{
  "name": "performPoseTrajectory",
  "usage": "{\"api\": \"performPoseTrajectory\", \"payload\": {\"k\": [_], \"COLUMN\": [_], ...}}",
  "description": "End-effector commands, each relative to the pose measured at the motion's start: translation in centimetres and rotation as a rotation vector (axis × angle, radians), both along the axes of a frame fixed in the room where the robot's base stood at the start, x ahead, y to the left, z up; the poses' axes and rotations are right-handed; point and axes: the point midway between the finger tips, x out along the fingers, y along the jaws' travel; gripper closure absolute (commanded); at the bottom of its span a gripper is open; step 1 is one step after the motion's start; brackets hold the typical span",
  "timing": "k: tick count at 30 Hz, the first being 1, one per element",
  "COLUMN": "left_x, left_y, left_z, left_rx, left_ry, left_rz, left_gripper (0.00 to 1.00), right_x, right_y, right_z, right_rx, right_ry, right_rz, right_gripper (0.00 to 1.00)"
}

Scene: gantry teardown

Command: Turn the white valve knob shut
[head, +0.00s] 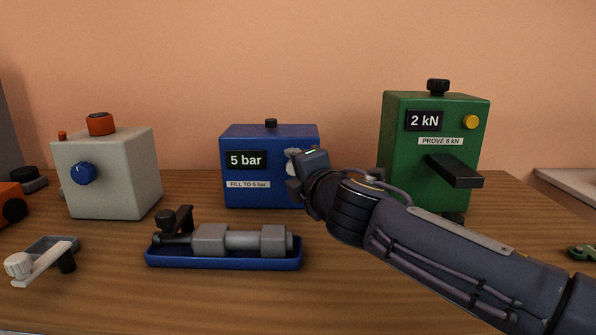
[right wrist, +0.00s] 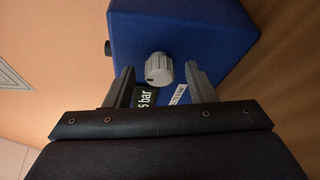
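The blue box (head: 270,190) reads "5 bar" and "FILL TO 5 bar". My right gripper (right wrist: 163,84) is open there, with one finger on each side of the knob's line. The knob shows in the gap near the fingertips. No contact is clear. My left gripper is not in view.
A blue tray (head: 225,263) with a grey cylinder assembly lies in front of the blue box. A grey box (head: 110,175) with a blue knob stands left, a green box (head: 400,150) with a black lever right. A white-capped bracket (head: 45,262) lies front left.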

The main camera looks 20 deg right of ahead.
Motion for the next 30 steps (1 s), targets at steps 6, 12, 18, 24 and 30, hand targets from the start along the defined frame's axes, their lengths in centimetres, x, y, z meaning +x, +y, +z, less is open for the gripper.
{"api": "performPoseTrajectory", "payload": {"k": [6, 12, 18, 24, 30], "left_x": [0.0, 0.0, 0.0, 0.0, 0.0], "left_y": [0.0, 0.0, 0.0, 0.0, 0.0], "left_z": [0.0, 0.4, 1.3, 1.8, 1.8], "left_rx": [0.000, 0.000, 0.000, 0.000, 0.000], "left_ry": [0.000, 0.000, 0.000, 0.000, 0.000], "left_rz": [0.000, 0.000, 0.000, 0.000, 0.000], "left_gripper": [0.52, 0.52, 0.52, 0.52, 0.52], "right_x": [0.0, -1.5, -5.1, -7.4, -7.8], "right_y": [0.0, 0.1, 0.3, 0.5, 0.5], "right_z": [0.0, 0.4, 0.8, 0.9, 0.7], "right_rx": [-0.001, 0.000, -0.001, -0.001, -0.001], "right_ry": [0.000, -0.002, -0.002, -0.002, 0.000], "right_rz": [0.000, 0.000, 0.000, 0.001, 0.000], "right_gripper": [0.50, 0.50, 0.50, 0.50, 0.50]}}
